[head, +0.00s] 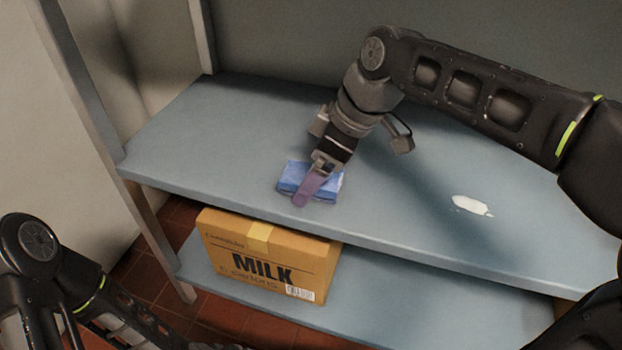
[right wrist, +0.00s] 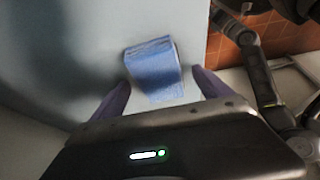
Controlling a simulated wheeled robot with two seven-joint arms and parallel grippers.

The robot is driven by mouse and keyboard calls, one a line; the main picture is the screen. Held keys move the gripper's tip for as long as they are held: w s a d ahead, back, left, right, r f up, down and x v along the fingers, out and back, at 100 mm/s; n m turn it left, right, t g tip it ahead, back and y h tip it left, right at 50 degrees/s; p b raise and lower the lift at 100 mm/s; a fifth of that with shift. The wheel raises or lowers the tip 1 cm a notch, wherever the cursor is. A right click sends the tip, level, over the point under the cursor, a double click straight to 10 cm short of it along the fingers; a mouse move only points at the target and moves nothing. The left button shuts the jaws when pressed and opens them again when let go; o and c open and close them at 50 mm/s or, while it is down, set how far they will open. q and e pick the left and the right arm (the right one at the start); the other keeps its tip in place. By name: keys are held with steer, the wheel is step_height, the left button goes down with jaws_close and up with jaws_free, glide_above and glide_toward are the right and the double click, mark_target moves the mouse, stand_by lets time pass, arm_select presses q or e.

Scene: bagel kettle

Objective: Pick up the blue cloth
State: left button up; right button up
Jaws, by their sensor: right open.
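The blue cloth (head: 294,175) is a small folded block lying on the upper shelf near its front edge, left of the middle in the head view. In the right wrist view the cloth (right wrist: 153,72) lies between and beyond my fingertips. My right gripper (head: 312,190) is over the cloth with purple-tipped fingers, and hides part of it in the head view. The right wrist view shows the gripper (right wrist: 163,92) open, one finger on each side of the cloth, with gaps between. My left arm shows at the lower left of the head view; its gripper fingertips are not visible.
The blue-grey upper shelf (head: 420,200) has a white spill (head: 472,205) to the right. A cardboard milk box (head: 268,258) stands on the lower shelf (head: 205,275), below the cloth. A shelf post (head: 150,225) stands at the left. The upper shelf's left part is clear.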

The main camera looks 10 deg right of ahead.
steer(key=shift+f, duration=0.25)
stand_by(0.4)
steer(key=c, duration=1.5)
steer(key=shift+o, duration=0.2)
steer(key=shift+r, duration=0.45)
steer(key=p+v, duration=0.2)
steer(key=v, duration=0.1)
steer(key=shift+w+a+r+p, duration=0.15)
steer(key=shift+r+p, duration=0.2)
steer(key=s+d+p, duration=0.1)
steer(key=s+d, duration=0.2)
steer(key=d, duration=0.2)
steer(key=s+d+p, duration=0.1)
steer(key=s+d, duration=0.2)
steer(key=d, duration=0.1)
steer(key=s+d+p, duration=0.1)
steer(key=s+d, duration=0.2)
steer(key=d, duration=0.2)
steer(key=shift+s+d+f, duration=0.15)
steer(key=shift+d, duration=0.15)
